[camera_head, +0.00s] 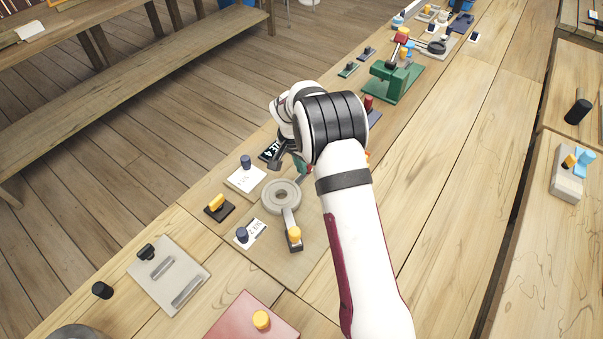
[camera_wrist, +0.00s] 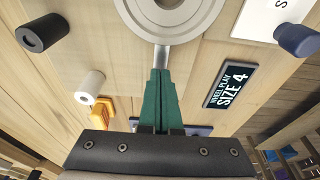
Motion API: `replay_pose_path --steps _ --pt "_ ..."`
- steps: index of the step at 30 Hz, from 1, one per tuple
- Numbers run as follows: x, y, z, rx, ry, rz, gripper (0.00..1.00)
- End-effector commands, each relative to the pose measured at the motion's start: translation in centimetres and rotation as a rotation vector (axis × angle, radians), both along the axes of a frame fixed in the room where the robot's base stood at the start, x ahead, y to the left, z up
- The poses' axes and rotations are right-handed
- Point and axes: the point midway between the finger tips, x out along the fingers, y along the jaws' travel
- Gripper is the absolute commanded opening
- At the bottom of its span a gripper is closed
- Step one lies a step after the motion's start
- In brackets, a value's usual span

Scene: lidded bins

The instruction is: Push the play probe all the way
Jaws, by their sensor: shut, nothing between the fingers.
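A grey ring-shaped wheel (camera_head: 281,195) lies on a wooden board, with a grey lever ending in a yellow knob (camera_head: 295,235) toward the front. The wheel also shows at the top of the wrist view (camera_wrist: 170,14). A short grey rod (camera_wrist: 162,56), possibly the play probe, shows between the wheel and my fingertips. My gripper (camera_wrist: 158,72) is shut and empty, its green fingers pointing at this rod; I cannot tell whether they touch. In the head view my gripper (camera_head: 302,166) is just beyond the wheel, partly hidden by my wrist. A black "WHEEL PLAY SIZE 4" sign (camera_wrist: 229,86) lies beside the fingers.
White cards with blue knobs (camera_head: 246,178) and a black block with a yellow knob (camera_head: 219,207) stand left of the wheel. A grey plate (camera_head: 168,275) and a red plate (camera_head: 252,320) lie nearer. A green fixture (camera_head: 391,80) stands beyond.

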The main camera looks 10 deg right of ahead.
Motion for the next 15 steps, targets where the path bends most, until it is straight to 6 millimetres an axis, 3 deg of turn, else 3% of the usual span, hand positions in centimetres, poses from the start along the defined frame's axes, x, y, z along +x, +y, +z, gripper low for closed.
replay_pose_path --steps 15 --pt "1.1 -1.1 0.0 0.0 0.0 0.001 0.0"
